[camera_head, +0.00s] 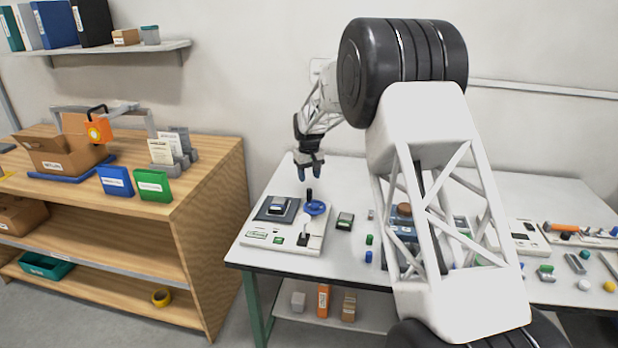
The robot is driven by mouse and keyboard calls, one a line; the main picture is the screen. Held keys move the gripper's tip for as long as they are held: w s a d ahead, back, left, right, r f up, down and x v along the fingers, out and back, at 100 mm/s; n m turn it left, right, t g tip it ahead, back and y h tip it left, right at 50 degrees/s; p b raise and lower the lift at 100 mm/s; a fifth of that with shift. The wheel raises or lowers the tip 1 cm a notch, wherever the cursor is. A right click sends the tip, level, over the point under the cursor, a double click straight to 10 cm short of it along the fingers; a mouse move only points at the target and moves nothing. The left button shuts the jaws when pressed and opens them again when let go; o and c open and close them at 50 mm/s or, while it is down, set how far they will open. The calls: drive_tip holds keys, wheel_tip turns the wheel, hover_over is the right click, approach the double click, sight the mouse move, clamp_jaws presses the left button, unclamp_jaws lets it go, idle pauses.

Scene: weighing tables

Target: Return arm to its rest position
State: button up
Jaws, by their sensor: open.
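My gripper (309,172) hangs at the end of my arm, pointing down above the left part of the white table (262,256). The fingertips appear apart from the handle, but the exact height gap is hard to judge. My large white arm link hides the middle of the table.
A wooden shelf unit (205,190) stands at left, with a cardboard box (65,162), a blue box (116,181) and a green box (153,185) on top. Small parts and tools, including an orange-handled one (567,228), lie at right. A wall shelf (120,47) is at upper left.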

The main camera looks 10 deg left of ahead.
drive_tip(key=s+d+r+m+t, duration=0.1)
drive_tip(key=s+d+r+m, duration=0.1)
drive_tip(key=s+d+r, duration=1)
drive_tip(key=s+d+r+m, duration=0.2)
drive_tip(key=s+d+r, duration=0.6)
drive_tip(key=s+d, duration=0.6)
drive_tip(key=s+d+f+m, duration=0.1)
drive_tip(key=s+d, duration=0.3)
drive_tip(key=s, duration=0.8)
drive_tip(key=s+d+f+m+t, duration=0.1)
drive_tip(key=s+d, duration=0.3)
drive_tip(key=s, duration=0.8)
drive_tip(key=s+d+f+m, duration=0.1)
drive_tip(key=s+d, duration=0.3)
drive_tip(key=s, duration=0.8)
drive_tip(key=shift+s+d+f+t, duration=0.25)
drive_tip(key=shift+s+f+t, duration=0.05)
drive_tip(key=shift+f, duration=0.05)
drive_tip(key=shift+w, duration=0.1)
